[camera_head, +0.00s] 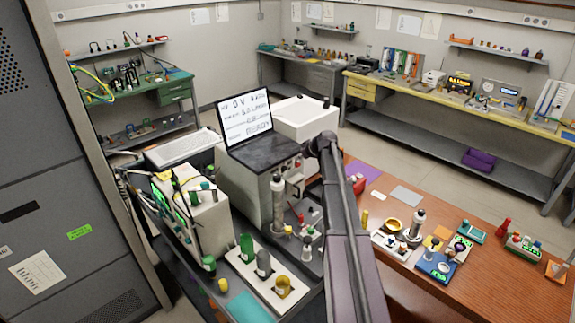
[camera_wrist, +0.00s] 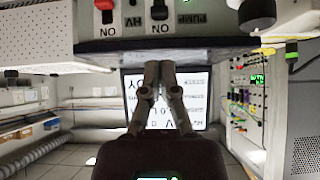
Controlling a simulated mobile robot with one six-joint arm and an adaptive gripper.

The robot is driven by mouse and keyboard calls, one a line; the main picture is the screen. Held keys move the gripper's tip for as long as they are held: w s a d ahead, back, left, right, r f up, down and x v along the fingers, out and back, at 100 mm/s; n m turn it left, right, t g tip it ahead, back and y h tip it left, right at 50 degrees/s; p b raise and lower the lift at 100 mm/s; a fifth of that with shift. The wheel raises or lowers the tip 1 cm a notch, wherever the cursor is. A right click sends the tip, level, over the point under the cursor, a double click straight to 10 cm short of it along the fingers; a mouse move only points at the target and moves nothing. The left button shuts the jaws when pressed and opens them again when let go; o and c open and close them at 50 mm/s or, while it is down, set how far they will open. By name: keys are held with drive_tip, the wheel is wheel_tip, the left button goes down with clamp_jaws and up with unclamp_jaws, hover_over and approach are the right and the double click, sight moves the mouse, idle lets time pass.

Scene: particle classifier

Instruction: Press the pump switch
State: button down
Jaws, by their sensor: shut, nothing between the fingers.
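In the wrist view, which looks upside down, the pump switch (camera_wrist: 159,11) is a small dark switch beside the PUMP label, with an ON mark by it. A red switch (camera_wrist: 103,5) marked HV sits to its left in the picture. My gripper (camera_wrist: 160,68) is shut and empty, its fingertips below the panel edge in the picture. I cannot tell whether they touch anything. In the head view, my arm (camera_head: 345,220) reaches to the instrument (camera_head: 247,182) under the laptop (camera_head: 247,118). The gripper and the pump switch cannot be made out there.
A dark round knob (camera_wrist: 257,14) sits right of the switches. Bottles and metal cylinders stand in front of the instrument, close to my arm. A wooden table (camera_head: 480,285) with small devices lies to the right. A white box (camera_head: 305,119) is behind.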

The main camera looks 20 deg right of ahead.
sight(284, 167)
drive_tip(key=shift+w+f, duration=0.1)
drive_tip(key=shift+f, duration=0.05)
drive_tip(key=shift+b+x, duration=3.55)
drive_tip(key=shift+x, duration=1.25)
drive_tip(key=shift+f, duration=0.15)
wheel_tip(284, 167, down, 2)
drive_tip(key=b, duration=0.2)
drive_tip(key=shift+a+f+b, duration=0.1)
drive_tip(key=shift+f+b, duration=0.15)
drive_tip(key=shift+b, duration=0.15)
drive_tip(key=shift+r, duration=0.1)
